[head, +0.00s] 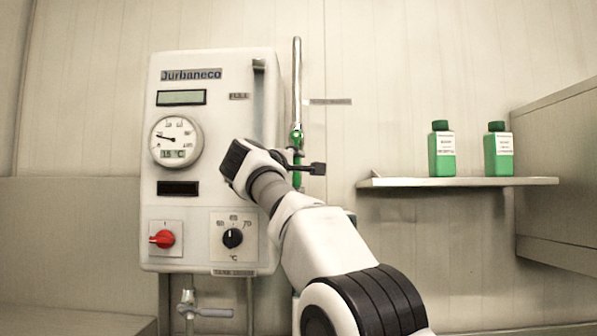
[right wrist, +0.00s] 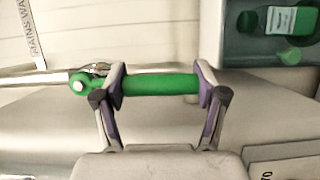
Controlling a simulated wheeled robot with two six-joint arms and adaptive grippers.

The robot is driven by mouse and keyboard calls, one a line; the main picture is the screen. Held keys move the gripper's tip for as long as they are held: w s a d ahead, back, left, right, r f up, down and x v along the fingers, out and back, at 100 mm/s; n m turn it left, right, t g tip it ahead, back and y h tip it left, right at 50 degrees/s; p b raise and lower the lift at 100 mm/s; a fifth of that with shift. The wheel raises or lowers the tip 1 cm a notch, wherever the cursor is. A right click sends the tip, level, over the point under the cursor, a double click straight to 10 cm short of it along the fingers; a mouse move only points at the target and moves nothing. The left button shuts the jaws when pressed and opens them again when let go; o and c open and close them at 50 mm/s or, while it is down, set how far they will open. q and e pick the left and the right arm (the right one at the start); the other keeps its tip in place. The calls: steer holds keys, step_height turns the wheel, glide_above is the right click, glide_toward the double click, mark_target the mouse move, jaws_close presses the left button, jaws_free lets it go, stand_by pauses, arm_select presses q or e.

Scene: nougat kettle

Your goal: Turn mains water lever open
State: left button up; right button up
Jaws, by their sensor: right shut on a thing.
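The green mains water lever (head: 296,181) is on the upright metal pipe (head: 297,80) just right of the boiler panel. My right gripper (head: 305,163) is at the lever and hides part of it in the head view. In the right wrist view the lever (right wrist: 160,85) lies between the two fingers (right wrist: 160,88) of my right gripper, which is shut on it. Its round pivot end shows beside the left finger. The lever looks roughly in line with the pipe. My left gripper is not in view.
The white boiler panel (head: 205,110) with a gauge (head: 175,141), red switch (head: 163,239) and black dial (head: 233,238) stands left of my arm. A shelf (head: 400,182) at right holds two green bottles. A tap (head: 205,312) is below the panel.

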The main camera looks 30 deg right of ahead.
steer(key=shift+r, duration=0.2)
steer(key=o, duration=1.7)
steer(key=shift+w+f, duration=0.2)
steer(key=shift+w, duration=0.1)
steer(key=shift+s, duration=0.1)
